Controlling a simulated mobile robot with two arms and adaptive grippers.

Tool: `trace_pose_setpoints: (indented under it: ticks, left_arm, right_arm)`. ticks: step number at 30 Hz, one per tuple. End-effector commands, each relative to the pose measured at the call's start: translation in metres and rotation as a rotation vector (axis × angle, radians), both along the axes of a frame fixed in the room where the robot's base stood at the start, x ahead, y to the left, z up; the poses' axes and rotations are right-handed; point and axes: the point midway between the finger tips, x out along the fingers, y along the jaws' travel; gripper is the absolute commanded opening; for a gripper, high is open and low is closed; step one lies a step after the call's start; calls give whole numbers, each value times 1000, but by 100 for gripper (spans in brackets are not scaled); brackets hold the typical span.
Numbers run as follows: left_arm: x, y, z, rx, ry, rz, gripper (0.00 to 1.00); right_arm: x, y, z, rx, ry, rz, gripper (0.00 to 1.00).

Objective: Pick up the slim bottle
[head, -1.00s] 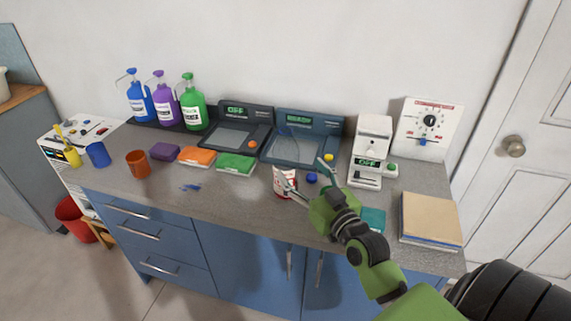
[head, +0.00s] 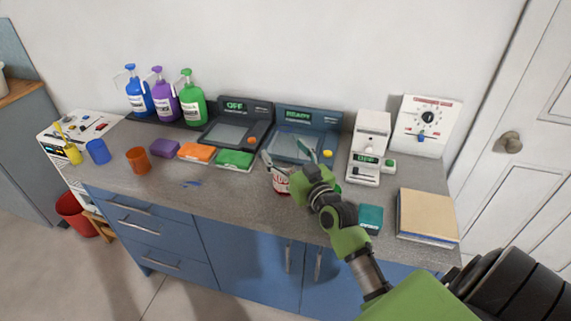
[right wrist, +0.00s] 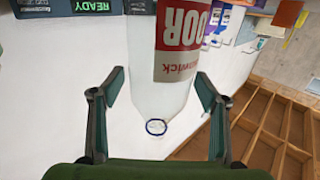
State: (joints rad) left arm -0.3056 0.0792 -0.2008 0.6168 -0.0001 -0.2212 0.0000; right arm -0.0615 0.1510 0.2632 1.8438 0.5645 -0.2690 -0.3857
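The slim bottle is clear with a red-and-white label; in the right wrist view the bottle (right wrist: 177,60) stands between the fingers, its narrow end with a blue ring towards my palm. In the head view the red-and-white label (head: 281,181) shows on the counter, with the rest of the bottle hard to make out. My right gripper (head: 290,158) is over it, partly covering it. In the right wrist view the right gripper (right wrist: 159,95) is open, with a gap on each side of the bottle. My left gripper is not in view.
The grey counter (head: 225,193) also holds two dark scales (head: 240,122) (head: 307,123), a white device (head: 371,140), a teal box (head: 370,217) and a tan-topped stack (head: 427,213). Coloured packs (head: 197,151), mugs (head: 138,160) and pump bottles (head: 192,104) stand left. Bare counter lies left of the bottle.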

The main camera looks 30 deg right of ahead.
Motion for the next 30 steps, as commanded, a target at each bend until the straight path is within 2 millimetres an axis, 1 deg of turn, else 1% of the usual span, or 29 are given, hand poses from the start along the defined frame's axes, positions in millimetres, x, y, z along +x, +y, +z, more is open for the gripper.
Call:
trace_pose_setpoints:
  ticks: [1, 4, 5, 12, 20, 26, 30]
  left_arm:
    - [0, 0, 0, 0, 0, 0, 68]
    - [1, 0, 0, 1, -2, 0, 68]
    - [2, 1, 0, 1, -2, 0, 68]
    - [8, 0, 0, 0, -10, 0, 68]
    - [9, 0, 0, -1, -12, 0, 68]
    - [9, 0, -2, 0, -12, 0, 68]
    - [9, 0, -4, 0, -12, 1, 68]
  right_arm:
    - [0, 0, 0, 0, 0, 0, 53]
    - [0, 0, 0, 0, 0, 0, 27]
    - [0, 0, 0, 1, 0, 0, 23]
    - [0, 0, 1, 1, -1, 0, 23]
    - [0, 0, 4, 2, -2, 0, 23]
    - [0, 0, 16, 1, -3, -1, 23]
    - [0, 0, 29, 0, -6, 0, 23]
